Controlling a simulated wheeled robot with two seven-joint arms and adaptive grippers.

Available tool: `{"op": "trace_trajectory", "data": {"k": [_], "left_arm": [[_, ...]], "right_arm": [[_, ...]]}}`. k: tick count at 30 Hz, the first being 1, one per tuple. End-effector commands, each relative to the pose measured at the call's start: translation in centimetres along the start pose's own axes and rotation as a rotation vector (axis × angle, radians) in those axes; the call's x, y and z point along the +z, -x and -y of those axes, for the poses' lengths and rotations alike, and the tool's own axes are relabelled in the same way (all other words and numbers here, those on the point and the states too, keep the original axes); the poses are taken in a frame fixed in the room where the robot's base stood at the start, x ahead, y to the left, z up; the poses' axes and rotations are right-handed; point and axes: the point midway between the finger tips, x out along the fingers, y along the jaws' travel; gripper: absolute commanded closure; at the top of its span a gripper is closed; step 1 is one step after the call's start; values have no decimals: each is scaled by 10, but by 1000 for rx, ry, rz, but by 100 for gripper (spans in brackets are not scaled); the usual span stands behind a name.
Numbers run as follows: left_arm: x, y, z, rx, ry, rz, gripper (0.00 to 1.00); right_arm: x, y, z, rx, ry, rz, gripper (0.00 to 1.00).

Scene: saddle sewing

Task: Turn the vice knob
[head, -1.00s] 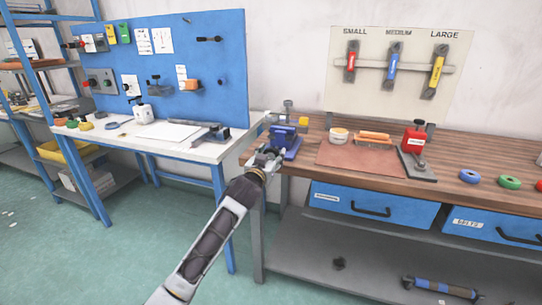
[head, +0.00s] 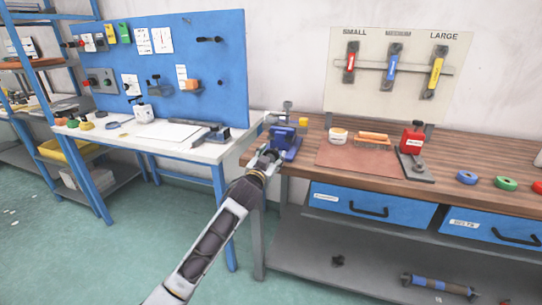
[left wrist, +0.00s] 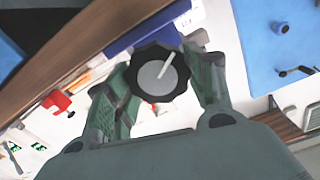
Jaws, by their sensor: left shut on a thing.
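The blue vice (head: 286,142) stands at the left end of the wooden workbench (head: 460,172). In the left wrist view the vice knob (left wrist: 157,75) is a round black knob with ridged edges, a grey face and a pale pointer line slanting up to the right. My left gripper (head: 270,153) is at the front of the vice; in the wrist view its two green-grey fingers (left wrist: 160,80) lie on either side of the knob, shut on it. In the head view the gripper hides the knob. My right gripper is not in view.
A brown mat (head: 358,158), a white tub (head: 338,135), an orange block (head: 373,137) and a red device (head: 412,138) stand right of the vice. Blue drawers (head: 372,204) lie under the bench top. A white table (head: 185,148) stands to the left.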

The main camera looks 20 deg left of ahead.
Motion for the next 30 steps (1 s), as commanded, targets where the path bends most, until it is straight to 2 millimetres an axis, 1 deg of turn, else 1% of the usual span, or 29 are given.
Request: {"op": "trace_trajectory", "data": {"k": [3,4,9,22,26,30], "left_arm": [[0,0,0,-1,-3,0,70],[0,0,0,-1,-3,0,44],[0,0,0,-1,-1,0,24],[0,1,0,0,0,0,24],[0,6,0,0,0,0,24],[1,15,0,0,0,0,24]], "right_arm": [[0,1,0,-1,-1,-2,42],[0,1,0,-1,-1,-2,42],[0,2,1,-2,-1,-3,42],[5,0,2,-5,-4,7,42],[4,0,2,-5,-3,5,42],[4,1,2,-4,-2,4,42]]}}
